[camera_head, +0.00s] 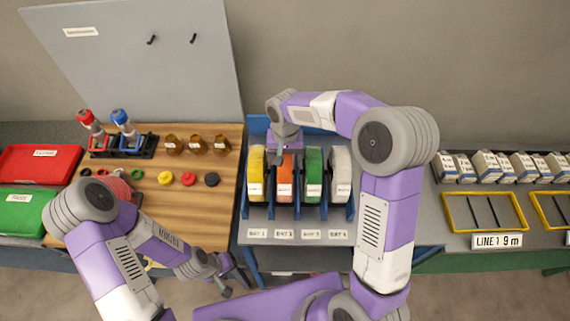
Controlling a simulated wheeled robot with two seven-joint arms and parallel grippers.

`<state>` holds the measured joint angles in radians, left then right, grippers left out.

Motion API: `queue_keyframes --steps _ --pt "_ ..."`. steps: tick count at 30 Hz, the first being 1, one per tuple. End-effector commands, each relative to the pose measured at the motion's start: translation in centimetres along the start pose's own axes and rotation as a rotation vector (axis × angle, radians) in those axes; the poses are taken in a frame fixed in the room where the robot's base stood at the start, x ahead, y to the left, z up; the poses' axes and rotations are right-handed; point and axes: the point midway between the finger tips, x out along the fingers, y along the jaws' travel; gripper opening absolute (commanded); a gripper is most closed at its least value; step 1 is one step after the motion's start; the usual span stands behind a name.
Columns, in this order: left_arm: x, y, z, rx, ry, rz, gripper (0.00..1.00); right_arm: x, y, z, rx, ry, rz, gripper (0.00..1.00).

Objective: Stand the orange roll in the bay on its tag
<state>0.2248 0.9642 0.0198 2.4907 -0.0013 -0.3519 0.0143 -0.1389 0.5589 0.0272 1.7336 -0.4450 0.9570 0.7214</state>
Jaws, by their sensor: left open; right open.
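The orange roll (284,180) stands upright in the second bay from the left of a blue-walled rack (244,207). Yellow (256,177), green (313,173) and white (340,170) rolls stand in the other bays. Bay tags (284,234) lie along the shelf front, one before each bay. My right gripper (286,151) is open and points down at the top of the orange roll. Its fingers are largely hidden, so I cannot tell whether they touch the roll. My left gripper (228,281) is open and empty, low in front of the wooden table.
The wooden table (215,203) at left holds bottles (196,144), coloured caps (189,179) and a blue-handled tool (124,126) in a rack. Red (41,162) and green (24,213) bins stand at far left. At right are boxes (491,166) and yellow-framed trays (484,212).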

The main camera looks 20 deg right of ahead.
Motion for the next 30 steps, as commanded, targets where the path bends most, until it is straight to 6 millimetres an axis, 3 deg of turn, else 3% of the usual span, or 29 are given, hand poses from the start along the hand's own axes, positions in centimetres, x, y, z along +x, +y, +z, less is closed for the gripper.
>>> queue_keyframes --steps 6,12,30 --pt "0.0 0.0 0.0 0.000 0.000 0.000 0.77 -4.8 -0.1 -0.1 0.000 0.004 -0.002 0.77" --pt "-0.1 0.0 0.0 0.000 0.000 0.000 0.77 -7.3 0.0 0.0 -0.001 0.001 -0.001 0.77" --pt "-0.1 0.0 0.0 0.000 0.000 0.000 0.77 -7.9 0.0 0.0 -0.001 -0.001 0.000 0.77"
